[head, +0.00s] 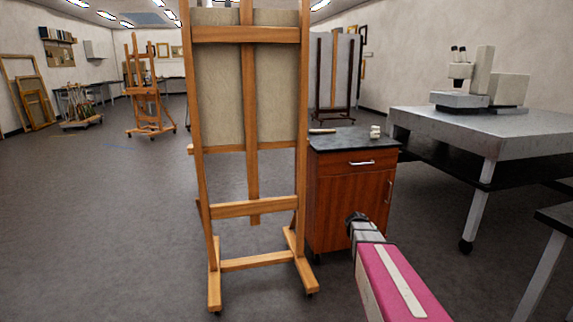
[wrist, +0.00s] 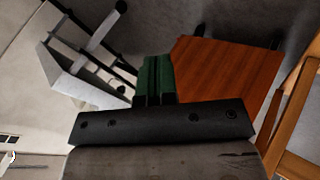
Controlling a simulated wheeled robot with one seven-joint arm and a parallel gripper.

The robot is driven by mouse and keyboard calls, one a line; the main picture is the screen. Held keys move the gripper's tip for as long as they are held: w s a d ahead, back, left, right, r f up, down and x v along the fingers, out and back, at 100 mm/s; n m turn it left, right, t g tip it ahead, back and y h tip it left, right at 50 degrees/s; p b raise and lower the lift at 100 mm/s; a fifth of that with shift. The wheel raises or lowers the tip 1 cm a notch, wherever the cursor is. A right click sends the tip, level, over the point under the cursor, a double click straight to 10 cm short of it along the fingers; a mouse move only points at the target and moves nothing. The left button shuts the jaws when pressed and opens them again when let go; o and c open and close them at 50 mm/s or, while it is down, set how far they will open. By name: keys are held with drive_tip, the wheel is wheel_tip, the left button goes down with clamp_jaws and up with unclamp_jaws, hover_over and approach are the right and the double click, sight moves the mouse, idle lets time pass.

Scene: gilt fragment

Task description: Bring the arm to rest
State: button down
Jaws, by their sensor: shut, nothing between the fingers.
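My arm reaches forward from the lower right in the head view, with a pink link and a grey end. My gripper (head: 356,218) is the dark tip in front of the wooden cabinet (head: 346,196). In the wrist view my gripper (wrist: 153,62) shows two green fingers pressed together with nothing between them. The cabinet's brown side (wrist: 225,68) shows beyond the fingers, to their right. How far the tip is from the cabinet I cannot tell exactly.
A large wooden easel (head: 252,207) with a canvas stands just left of the cabinet. A grey table (head: 480,128) with a microscope (head: 480,80) stands at right. Small white items (head: 375,131) lie on the cabinet top. The floor at left (head: 90,220) is clear.

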drive_tip(key=s+a+g+y, duration=0.3)
drive_tip(key=s+a+y, duration=0.4)
drive_tip(key=s+a, duration=1.1)
drive_tip(key=s, duration=0.4)
drive_tip(key=shift+s+a+f+g, duration=0.3)
drive_tip(key=shift+s+a+g, duration=0.1)
